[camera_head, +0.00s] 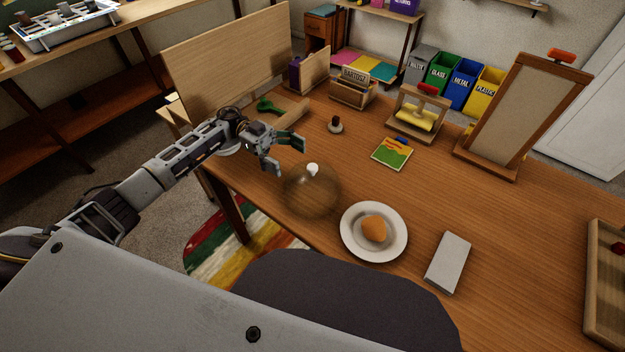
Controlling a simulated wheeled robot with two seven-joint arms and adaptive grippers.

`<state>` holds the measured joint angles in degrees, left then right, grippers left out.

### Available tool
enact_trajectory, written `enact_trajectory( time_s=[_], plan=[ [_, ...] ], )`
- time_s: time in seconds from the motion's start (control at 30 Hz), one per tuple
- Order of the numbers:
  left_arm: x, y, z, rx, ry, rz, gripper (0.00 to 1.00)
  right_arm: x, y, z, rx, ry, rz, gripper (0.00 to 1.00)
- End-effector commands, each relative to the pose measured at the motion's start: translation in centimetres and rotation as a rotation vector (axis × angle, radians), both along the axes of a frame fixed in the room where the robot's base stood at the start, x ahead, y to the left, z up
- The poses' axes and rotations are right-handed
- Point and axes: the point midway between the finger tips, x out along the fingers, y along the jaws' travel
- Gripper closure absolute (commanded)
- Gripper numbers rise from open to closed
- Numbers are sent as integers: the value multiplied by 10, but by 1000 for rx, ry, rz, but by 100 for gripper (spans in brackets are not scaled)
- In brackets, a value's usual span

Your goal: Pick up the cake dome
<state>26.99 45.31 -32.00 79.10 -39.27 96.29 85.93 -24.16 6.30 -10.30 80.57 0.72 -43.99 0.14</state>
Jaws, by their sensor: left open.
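The cake dome (311,192) is a clear, see-through dome with a white knob on top. It stands on the wooden table near the table's left front edge. My left gripper (287,157) is open and empty, up and to the left of the dome's knob in the picture, with a small gap between fingers and knob. A white plate (349,238) with an orange-brown bun (374,229) on it lies to the right of the dome, uncovered. My right gripper is not in view.
A grey block (448,262) lies right of the plate. A colourful card (392,153), a small dark-knobbed stamp (335,126), a stand with a yellow roll (416,118) and a framed board (520,115) stand farther back. A wooden tray (597,285) is at the right edge.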

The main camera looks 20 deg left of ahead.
Motion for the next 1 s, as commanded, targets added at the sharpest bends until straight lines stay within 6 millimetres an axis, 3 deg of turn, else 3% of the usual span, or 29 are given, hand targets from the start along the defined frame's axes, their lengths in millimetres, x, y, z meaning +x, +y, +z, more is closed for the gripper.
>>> enact_trajectory(
  time_s=[0.23,0.77,1.0],
  plan=[
    [-9,-25,0,-2,2,0,19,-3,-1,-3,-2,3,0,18],
    [-11,-31,0,-1,0,0,19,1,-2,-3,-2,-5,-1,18],
    [-19,-49,3,-3,1,-1,19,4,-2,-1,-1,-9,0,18]
  ],
)
